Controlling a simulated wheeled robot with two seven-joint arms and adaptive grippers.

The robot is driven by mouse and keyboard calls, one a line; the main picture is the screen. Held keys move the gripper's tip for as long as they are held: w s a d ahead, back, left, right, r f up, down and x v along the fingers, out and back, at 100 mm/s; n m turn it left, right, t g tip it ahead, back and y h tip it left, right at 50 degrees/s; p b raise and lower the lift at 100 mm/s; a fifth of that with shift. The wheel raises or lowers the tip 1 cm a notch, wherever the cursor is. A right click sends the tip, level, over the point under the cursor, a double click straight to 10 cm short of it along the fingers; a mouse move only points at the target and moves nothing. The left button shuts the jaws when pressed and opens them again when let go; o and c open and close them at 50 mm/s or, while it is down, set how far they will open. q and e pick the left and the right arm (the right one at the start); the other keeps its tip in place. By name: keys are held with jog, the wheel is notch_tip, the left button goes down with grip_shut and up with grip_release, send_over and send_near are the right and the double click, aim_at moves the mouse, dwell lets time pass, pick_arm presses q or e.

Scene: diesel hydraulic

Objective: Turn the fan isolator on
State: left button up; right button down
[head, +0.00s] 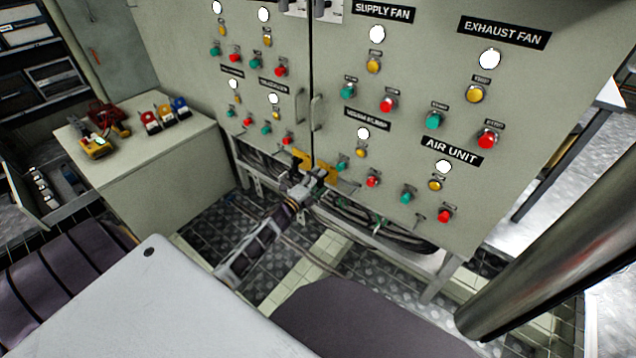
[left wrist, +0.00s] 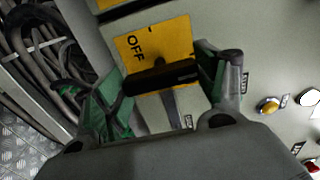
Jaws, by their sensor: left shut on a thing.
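The fan isolator has a yellow plate (left wrist: 145,45) marked OFF and a black bar handle (left wrist: 160,77). In the head view its yellow plate (head: 325,170) shows low on the grey cabinet front, partly hidden by my left gripper (head: 306,182). In the left wrist view my left gripper (left wrist: 166,82) has its green-padded fingers on either side of the black handle and is shut on it. The handle lies across the lower part of the plate, slightly tilted in that view. My right gripper is not in view.
The grey cabinet (head: 400,130) carries several green, red and yellow buttons and white lamps around the isolator. Cables (left wrist: 45,45) run below the cabinet. A side bench (head: 160,150) with padlocks stands left. A thick metal post (head: 560,250) stands at right.

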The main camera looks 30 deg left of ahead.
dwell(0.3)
pick_arm(q)
jog(key=o, duration=1)
jog(key=shift+s, duration=0.1)
jog(key=s, duration=1.1)
jog(key=shift+s+a, duration=0.4)
jog(key=shift+a, duration=0.05)
jog(key=shift+s, duration=0.1)
